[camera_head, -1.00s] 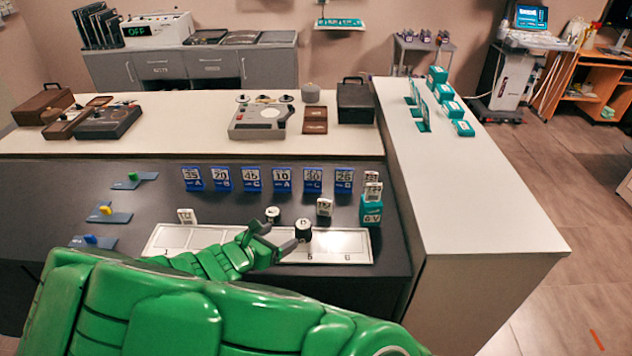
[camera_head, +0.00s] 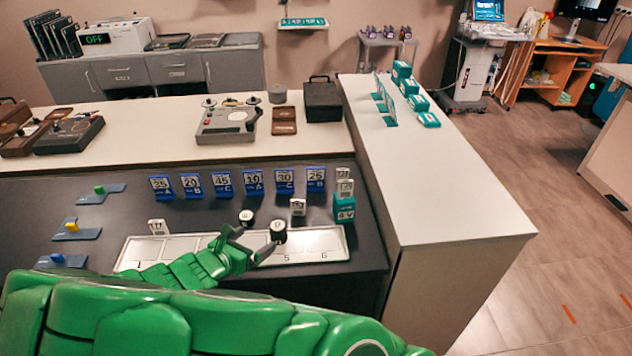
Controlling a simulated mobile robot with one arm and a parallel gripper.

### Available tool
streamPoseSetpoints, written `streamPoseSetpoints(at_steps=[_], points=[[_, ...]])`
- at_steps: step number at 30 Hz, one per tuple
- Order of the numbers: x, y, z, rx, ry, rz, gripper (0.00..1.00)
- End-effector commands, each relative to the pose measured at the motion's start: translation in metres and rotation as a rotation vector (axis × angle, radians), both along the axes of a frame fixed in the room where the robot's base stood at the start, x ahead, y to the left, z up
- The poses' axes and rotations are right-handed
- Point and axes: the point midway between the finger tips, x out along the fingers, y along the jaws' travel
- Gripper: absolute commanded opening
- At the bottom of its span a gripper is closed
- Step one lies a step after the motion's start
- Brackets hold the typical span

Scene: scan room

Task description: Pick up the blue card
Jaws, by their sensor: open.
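My green arm reaches in from the bottom. My gripper (camera_head: 259,238) is open over the white numbered tray (camera_head: 310,243), in front of the card row and apart from it. Two black cylinders with white tops (camera_head: 247,217) (camera_head: 278,230) are close to its fingertips; contact is unclear.
White numbered tiles (camera_head: 157,227) (camera_head: 298,207) stand near the tray. A teal block (camera_head: 344,207) with white tiles stands at the right end. Blue slider plates (camera_head: 78,230) lie at left. A white counter (camera_head: 440,190) bounds the right side.

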Motion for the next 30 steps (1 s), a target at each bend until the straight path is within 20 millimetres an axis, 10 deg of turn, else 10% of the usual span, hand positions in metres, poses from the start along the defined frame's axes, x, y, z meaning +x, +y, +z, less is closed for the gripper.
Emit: streamPoseSetpoints(at_steps=[21, 30], points=[[0.0, 0.0, 0.051, 0.003, -0.001, 0.0, 0.96], [0.029, -0.01, 0.036, 0.015, 0.096, 0.026, 0.96]])
